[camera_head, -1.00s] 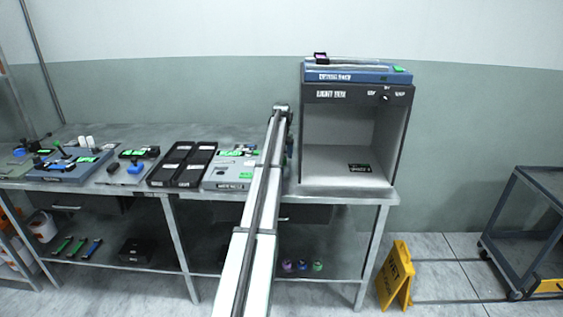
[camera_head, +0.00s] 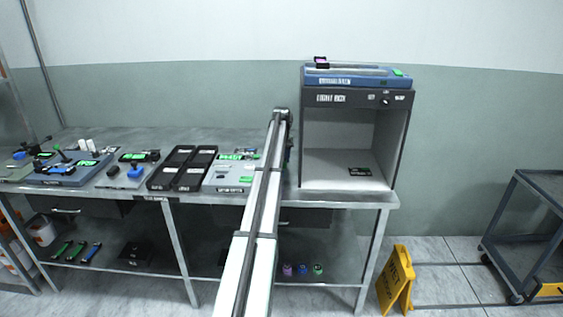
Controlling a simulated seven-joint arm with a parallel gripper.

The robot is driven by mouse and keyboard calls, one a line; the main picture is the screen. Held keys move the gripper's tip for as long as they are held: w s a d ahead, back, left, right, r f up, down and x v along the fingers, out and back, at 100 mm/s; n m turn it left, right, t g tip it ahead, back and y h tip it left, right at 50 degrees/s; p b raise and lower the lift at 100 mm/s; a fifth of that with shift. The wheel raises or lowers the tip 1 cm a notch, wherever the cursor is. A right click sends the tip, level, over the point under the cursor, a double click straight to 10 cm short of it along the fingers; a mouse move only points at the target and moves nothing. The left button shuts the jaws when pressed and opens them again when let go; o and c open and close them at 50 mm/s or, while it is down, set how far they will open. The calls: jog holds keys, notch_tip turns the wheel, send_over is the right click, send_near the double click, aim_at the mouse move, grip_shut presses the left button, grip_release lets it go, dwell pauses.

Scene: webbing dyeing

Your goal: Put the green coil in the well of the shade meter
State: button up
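A small green coil (camera_head: 318,268) lies on the lower shelf under the bench, at the right end of a short row. A blue coil (camera_head: 302,269) and a purple coil (camera_head: 287,270) lie to its left. A pale grey instrument with a green display (camera_head: 224,178) stands on the bench left of my arm; it may be the shade meter, but its label is too blurred to read. My gripper is not visible; my arm link crosses the middle of the view.
Two black trays (camera_head: 190,186) and other instruments fill the bench to the left. An open light booth (camera_head: 403,140) stands at the right, with a blue device (camera_head: 350,81) on top. A yellow floor sign (camera_head: 396,280) and a cart (camera_head: 500,235) stand right of the bench.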

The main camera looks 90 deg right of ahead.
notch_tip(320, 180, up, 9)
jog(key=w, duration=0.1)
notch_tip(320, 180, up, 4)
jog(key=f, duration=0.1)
send_over(220, 177)
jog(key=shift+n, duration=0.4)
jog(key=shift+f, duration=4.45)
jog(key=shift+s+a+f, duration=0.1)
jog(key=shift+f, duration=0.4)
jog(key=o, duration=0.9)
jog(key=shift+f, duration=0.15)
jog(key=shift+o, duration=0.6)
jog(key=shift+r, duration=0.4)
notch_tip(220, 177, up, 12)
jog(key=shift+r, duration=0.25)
